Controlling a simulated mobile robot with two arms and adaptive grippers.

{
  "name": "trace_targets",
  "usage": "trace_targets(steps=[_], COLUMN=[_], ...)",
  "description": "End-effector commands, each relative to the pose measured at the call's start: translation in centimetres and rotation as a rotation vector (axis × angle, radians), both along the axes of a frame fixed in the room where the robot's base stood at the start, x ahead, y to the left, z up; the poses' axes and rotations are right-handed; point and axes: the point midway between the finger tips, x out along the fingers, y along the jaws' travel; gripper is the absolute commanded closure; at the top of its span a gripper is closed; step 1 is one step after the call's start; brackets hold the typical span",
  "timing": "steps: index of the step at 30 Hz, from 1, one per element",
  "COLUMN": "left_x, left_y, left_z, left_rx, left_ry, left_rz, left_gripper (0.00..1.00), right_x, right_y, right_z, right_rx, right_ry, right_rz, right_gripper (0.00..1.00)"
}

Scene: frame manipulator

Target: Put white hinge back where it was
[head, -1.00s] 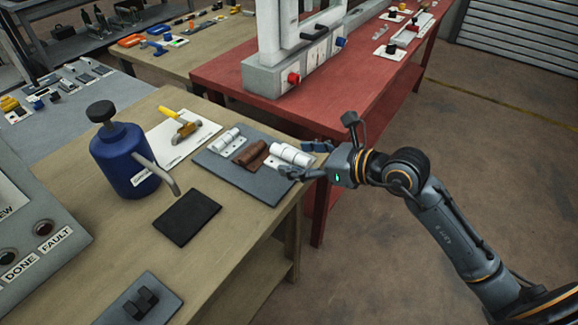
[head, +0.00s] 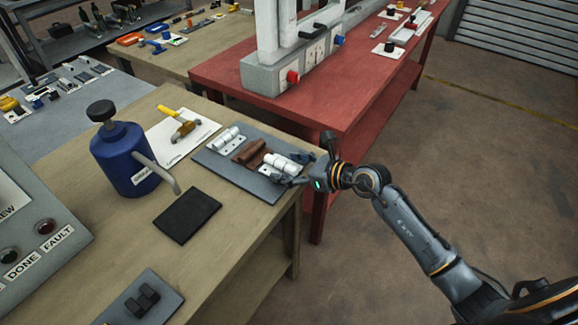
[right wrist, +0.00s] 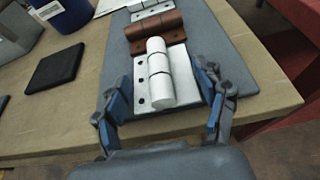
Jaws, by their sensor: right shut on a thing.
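The white hinge (head: 281,162) is at the right end of the dark grey board (head: 222,171), beside the brown hinge (head: 251,153). My right gripper (head: 291,180) is shut on the white hinge. In the right wrist view, the fingers of the right gripper (right wrist: 166,98) stand on both sides of the white hinge (right wrist: 157,80), with its barrel and holed plate showing between them. The hinge lies flat over the board; whether it fully rests on it I cannot tell. A silver hinge (head: 227,138) lies beyond the brown one. My left gripper is not in view.
A red bench (head: 350,101) with a machine is behind. The wooden table's right edge is close to the hinge.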

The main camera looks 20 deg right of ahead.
Motion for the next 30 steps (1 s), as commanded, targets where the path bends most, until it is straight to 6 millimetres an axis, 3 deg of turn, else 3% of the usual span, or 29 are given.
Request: trace_targets(steps=[5,6,9,21,30], left_x=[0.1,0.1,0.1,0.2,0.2], left_y=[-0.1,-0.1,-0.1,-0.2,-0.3], left_z=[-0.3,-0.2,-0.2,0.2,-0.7], left_rx=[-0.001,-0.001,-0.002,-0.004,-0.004], left_ry=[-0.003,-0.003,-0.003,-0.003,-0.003], left_rz=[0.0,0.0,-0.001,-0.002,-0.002], left_gripper=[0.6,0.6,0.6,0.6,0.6], right_x=[0.0,0.0,0.0,0.0,-4.1], right_y=[0.0,0.0,0.0,0.0,-3.2], right_z=[-0.4,-0.3,-0.3,0.3,1.9], right_rx=[0.0,-0.001,0.0,0.0,-0.006], right_ry=[-0.001,-0.001,0.0,-0.001,0.001], right_rz=[0.0,0.0,0.0,0.0,0.001], right_gripper=[0.67,0.21,0.06,0.06,0.06])
